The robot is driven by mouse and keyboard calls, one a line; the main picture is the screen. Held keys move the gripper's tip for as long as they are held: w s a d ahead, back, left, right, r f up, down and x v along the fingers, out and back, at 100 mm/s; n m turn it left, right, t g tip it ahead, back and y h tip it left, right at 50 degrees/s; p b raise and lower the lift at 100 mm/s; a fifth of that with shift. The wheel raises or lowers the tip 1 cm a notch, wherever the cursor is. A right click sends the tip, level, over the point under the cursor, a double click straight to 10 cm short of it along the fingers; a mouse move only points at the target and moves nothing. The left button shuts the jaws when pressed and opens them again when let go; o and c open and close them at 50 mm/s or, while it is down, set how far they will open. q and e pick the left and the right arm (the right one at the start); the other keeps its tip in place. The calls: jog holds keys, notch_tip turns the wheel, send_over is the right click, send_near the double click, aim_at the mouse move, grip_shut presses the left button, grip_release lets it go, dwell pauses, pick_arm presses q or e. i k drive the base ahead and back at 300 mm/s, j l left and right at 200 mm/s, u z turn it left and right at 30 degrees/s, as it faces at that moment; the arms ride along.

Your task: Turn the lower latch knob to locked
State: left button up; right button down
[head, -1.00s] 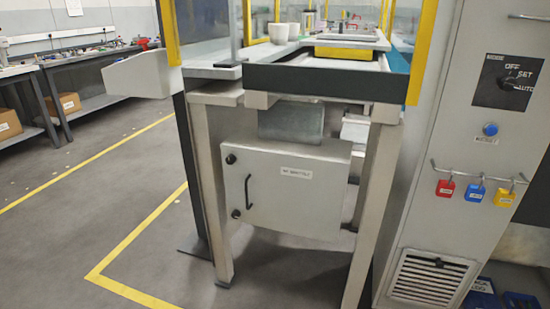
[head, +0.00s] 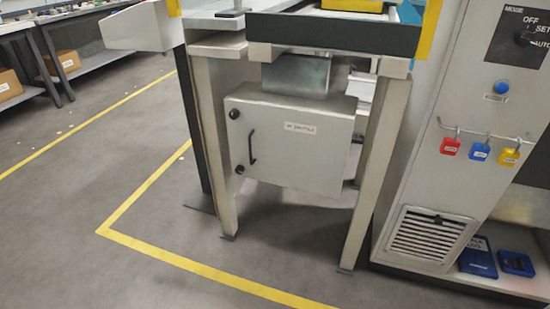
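The grey box door (head: 290,150) hangs under the machine frame and looks closed. Two small black latch knobs sit along its left edge. The upper latch knob (head: 234,114) is near the top corner and the lower latch knob (head: 240,169) is below it. A black handle (head: 251,148) stands upright between and just right of them. Which way the lower knob points is too small to tell. Neither of my grippers shows in the head view.
The frame legs (head: 213,150) and (head: 376,170) flank the box. A control cabinet (head: 425,195) with red, blue and yellow padlocks (head: 480,151) stands at the right. A yellow floor line (head: 200,264) runs in front. The floor at front left is clear.

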aim_at(239, 170)
jog(key=i+j+z, duration=0.15)
jog(key=j+z, duration=0.2)
jog(key=i+j+z, duration=0.1)
jog(key=j+z, duration=0.2)
jog(key=j, duration=0.2)
jog(key=j+z, duration=0.25)
jog(key=k+j+z, duration=0.2)
jog(key=j, duration=0.15)
